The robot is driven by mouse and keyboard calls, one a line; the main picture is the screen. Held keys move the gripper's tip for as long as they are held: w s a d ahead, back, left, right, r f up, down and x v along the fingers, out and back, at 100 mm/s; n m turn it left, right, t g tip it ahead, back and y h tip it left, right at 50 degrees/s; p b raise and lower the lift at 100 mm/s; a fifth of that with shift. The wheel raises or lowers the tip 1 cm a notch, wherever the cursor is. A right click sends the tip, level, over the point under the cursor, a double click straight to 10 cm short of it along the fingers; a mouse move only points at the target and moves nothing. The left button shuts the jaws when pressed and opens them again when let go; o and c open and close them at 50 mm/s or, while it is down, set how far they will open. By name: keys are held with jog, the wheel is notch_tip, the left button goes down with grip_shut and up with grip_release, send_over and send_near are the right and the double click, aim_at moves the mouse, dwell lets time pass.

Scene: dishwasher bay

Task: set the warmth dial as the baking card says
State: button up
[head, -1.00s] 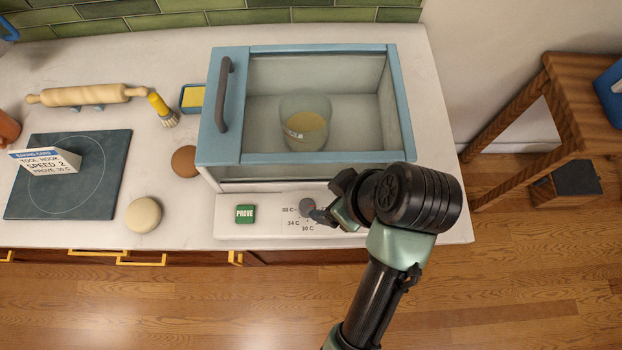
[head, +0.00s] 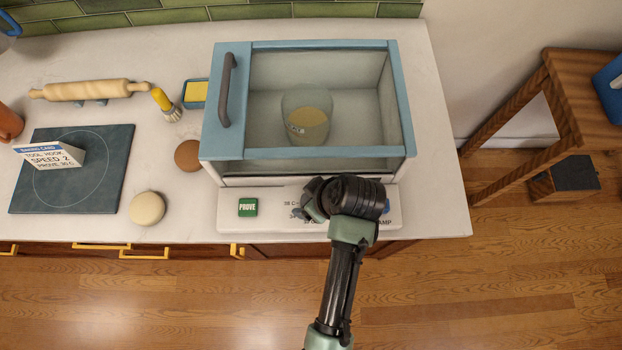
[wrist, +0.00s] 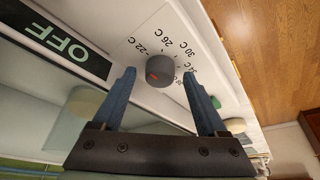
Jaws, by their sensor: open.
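The baking card (head: 52,155) stands on the dark mat at the left; it reads tool hook, speed 2, prove 30 C. The warmth dial (wrist: 161,70) is a dark round knob on the white panel, with an orange-red mark on its face. Labels 22 C, 26 C, 30 C and more ring it; others are partly hidden. My gripper (wrist: 159,72) is open, its blue fingertips on either side of the dial; I cannot tell if they touch it. The mark sits toward the lower left of the knob, away from the 30 C label. In the head view my wrist hides the dial.
The blue-framed glass proving box (head: 300,156) stands behind the panel, with a jar (head: 308,122) inside. A green PROVE button (head: 247,207) is left of my gripper. An OFF display (wrist: 62,47) shows in the wrist view.

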grip_shut()
dwell(0.4)
jog(key=m+p, duration=0.1)
jog(key=m, duration=0.1)
jog(key=m+h+p, duration=0.1)
jog(key=p, duration=0.1)
jog(key=shift+s+a+r+m+t, duration=0.1)
jog(key=shift+a+r+m+t, duration=0.1)
jog(key=shift+m+t, duration=0.2)
jog(key=m+h+p, duration=0.1)
jog(key=m, duration=0.1)
jog(key=m+h+p, duration=0.1)
jog(key=m+p, duration=0.1)
jog(key=m, duration=0.1)
jog(key=shift+a+t, duration=0.1)
jog(key=shift+t, duration=0.2)
jog(key=m+h, duration=0.1)
jog(key=m, duration=0.1)
jog(key=m+h, duration=0.1)
jog(key=m, duration=0.2)
jog(key=shift+a+f+p, duration=0.1)
jog(key=shift+f+p, duration=0.05)
jog(key=shift+p, duration=0.15)
jog(key=shift+m+g+h, duration=0.6)
jog(key=shift+m+h, duration=0.1)
jog(key=shift+m, duration=1.2)
